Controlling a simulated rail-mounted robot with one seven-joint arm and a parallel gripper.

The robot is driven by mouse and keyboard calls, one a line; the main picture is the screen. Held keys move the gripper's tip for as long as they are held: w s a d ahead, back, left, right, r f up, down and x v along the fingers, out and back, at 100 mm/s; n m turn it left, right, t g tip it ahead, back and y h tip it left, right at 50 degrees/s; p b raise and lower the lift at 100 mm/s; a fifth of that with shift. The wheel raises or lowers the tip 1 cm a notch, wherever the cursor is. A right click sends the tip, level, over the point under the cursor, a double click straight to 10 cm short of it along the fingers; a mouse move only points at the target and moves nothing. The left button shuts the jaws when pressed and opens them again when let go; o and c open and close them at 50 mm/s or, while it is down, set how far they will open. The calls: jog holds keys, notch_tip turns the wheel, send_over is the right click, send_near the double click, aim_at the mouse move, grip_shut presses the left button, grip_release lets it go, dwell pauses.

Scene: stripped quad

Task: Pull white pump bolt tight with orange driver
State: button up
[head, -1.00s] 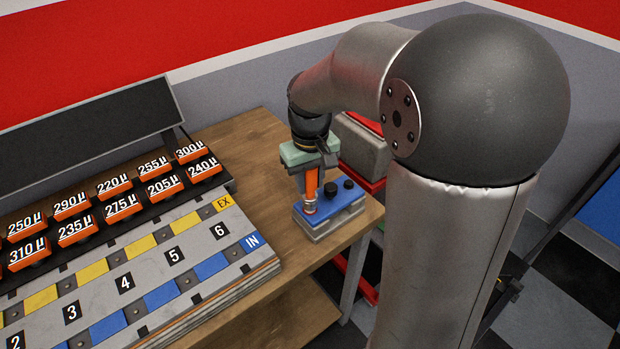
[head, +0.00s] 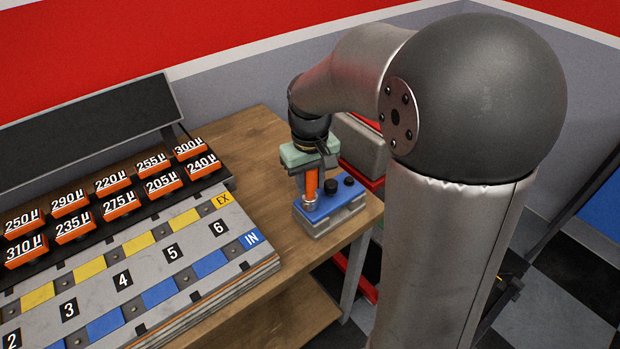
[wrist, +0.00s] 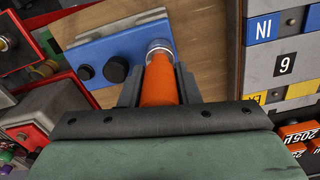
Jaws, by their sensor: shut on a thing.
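My gripper (head: 311,172) is shut on the orange driver (head: 311,183) and holds it roughly upright, socket down. The driver also shows in the wrist view (wrist: 160,84), between the dark fingers, with its silver socket (wrist: 159,48) beyond them. The socket is over the end of a blue-topped grey block (head: 334,204) with two black knobs. Whether it touches the block or seats on a bolt there, I cannot tell. The blue top also shows in the wrist view (wrist: 97,52). I cannot make out a white bolt; the socket may hide it.
The block stands near the right edge of a wooden bench (head: 262,150). A numbered plate (head: 180,255) and a rack of orange labelled blocks (head: 121,205) fill the left. A grey case with red trim (head: 362,150) stands behind my gripper. Red equipment (wrist: 40,110) shows left in the wrist view.

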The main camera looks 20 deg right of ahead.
jog(key=shift+m, duration=1.2)
jog(key=shift+m, duration=1.1)
jog(key=shift+m, duration=0.5)
jog(key=shift+r, duration=0.1)
jog(key=shift+r+p, duration=1.65)
jog(key=shift+r, duration=0.3)
